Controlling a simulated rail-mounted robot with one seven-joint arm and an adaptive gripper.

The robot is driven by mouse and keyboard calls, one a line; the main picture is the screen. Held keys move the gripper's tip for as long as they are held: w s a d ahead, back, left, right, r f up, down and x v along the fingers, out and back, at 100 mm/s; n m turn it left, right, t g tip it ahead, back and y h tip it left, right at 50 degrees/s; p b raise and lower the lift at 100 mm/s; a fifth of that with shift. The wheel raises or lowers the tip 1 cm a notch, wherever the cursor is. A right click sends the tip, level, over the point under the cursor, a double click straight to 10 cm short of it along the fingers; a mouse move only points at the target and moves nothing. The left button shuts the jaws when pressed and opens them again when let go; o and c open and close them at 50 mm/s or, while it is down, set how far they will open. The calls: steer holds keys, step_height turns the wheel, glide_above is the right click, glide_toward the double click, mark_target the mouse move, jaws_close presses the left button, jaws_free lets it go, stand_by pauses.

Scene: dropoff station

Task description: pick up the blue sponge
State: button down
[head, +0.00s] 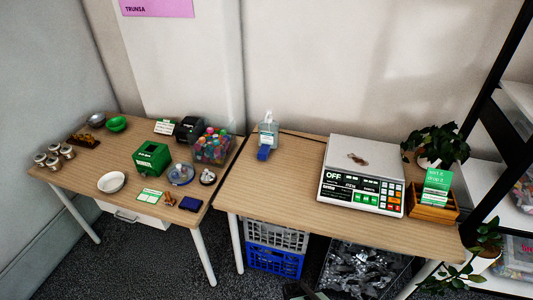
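Two small blue things show in the head view, and I cannot tell for certain which is the sponge. A bright blue block (264,153) rests on the right table, touching or just in front of a clear bottle (268,130). A flat dark blue piece (190,204) lies near the front right corner of the left table, beside small brown pieces (169,199). Both look uncovered. My gripper cannot be made out in the view; a dark shape at the bottom edge is too cut off to identify.
The right table (290,190) has free room left of the scale (362,178). A wooden box with a green sign (436,187) and plants stand at right. The left table (75,180) holds a green box (151,158), bowls and jars. Crates (273,262) sit below.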

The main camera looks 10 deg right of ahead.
stand_by(0.4)
steer(key=shift+c, duration=2)
jaws_free()
